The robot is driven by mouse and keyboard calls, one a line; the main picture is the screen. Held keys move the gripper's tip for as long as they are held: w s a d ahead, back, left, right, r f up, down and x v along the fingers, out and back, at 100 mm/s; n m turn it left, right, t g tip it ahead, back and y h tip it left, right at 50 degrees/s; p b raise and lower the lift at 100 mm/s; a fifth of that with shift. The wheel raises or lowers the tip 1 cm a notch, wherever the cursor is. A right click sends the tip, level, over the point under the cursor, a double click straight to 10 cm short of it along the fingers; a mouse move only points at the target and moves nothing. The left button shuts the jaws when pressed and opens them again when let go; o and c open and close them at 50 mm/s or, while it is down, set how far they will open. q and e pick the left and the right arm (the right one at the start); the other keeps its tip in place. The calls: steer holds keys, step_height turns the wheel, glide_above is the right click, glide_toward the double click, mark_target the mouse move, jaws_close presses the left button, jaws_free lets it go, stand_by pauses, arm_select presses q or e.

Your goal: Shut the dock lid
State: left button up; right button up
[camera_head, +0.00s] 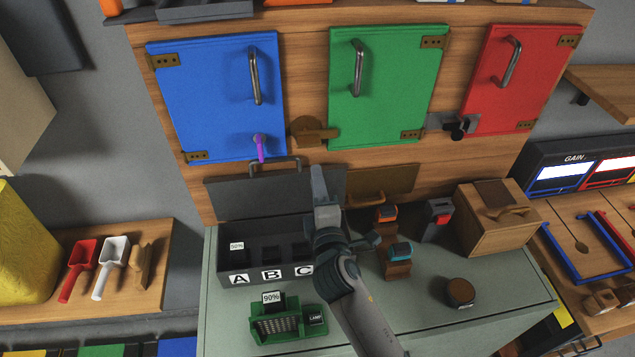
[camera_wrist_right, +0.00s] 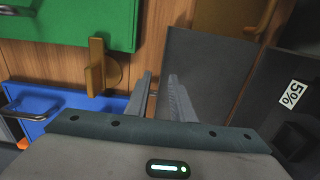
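The dock (camera_head: 270,278) is a dark box with slots marked A, B and C on the green-grey worktop. Its dark grey lid (camera_head: 240,200) stands open, tilted up behind the slots, with a bar handle (camera_head: 275,160) on its top edge. The lid also shows in the right wrist view (camera_wrist_right: 210,75). My right gripper (camera_head: 318,172) is in front of the lid's right part, right of the handle. In the wrist view its fingers (camera_wrist_right: 161,85) are apart with nothing visibly held. My arm hides part of the dock's right side. My left gripper is not in view.
Blue (camera_head: 215,100), green (camera_head: 385,85) and red (camera_head: 515,80) doors are shut above. A brown panel (camera_head: 385,185) stands right of the lid. Right of my arm are orange and teal devices, a wooden box (camera_head: 500,220) and a round brown piece (camera_head: 460,292). A green holder (camera_head: 285,325) lies in front.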

steer(key=shift+w+a, duration=0.15)
steer(key=shift+w, duration=0.55)
stand_by(0.7)
jaws_close()
steer(key=shift+r, duration=0.2)
stand_by(1.3)
